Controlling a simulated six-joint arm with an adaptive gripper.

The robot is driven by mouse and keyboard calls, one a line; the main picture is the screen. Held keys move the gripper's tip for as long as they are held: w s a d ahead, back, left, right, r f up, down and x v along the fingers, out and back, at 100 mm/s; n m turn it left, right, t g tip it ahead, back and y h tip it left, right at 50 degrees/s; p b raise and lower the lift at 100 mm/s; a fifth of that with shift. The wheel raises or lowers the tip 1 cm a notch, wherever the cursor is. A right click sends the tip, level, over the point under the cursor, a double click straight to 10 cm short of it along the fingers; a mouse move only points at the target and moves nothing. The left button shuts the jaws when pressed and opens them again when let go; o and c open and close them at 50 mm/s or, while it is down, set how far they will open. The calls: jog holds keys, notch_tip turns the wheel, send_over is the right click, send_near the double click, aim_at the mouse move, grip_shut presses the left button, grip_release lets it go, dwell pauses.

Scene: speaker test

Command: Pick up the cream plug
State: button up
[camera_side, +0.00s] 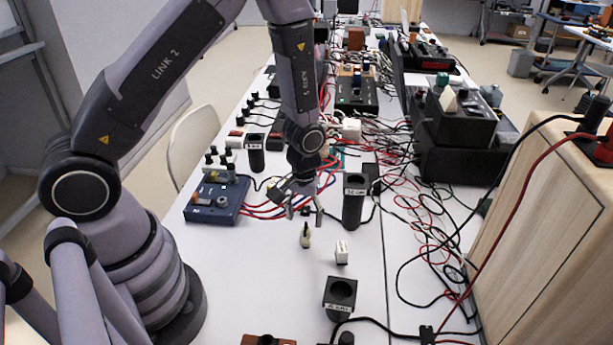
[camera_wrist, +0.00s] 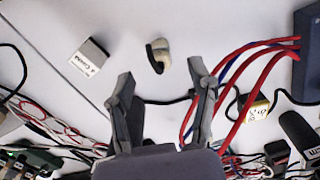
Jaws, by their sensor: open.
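The cream plug (camera_side: 305,240) stands on the white table with a dark part showing at its top in the side view. In the wrist view the cream plug (camera_wrist: 165,49) lies beyond the fingertips, roughly centred between them, with its dark part on the left. My gripper (camera_side: 305,212) is open and empty, pointing down just behind the plug in the side view. Its two fingers (camera_wrist: 161,76) are spread apart in the wrist view, and the plug is not between them.
A small white labelled block (camera_side: 342,253) stands right of the plug. Black cylindrical holders stand behind (camera_side: 353,208) and in front (camera_side: 340,295). A blue box (camera_side: 216,200) with red cables is at left. Loose cables and dark equipment (camera_side: 455,125) fill the right and back.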

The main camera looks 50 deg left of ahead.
aim_at(306, 228)
jog(key=shift+w+a+f, duration=0.1)
jog(key=shift+w+f, duration=0.1)
jog(key=shift+f, duration=1.6)
jog(key=shift+w+f, duration=0.15)
jog(key=shift+f, duration=1.6)
grip_shut()
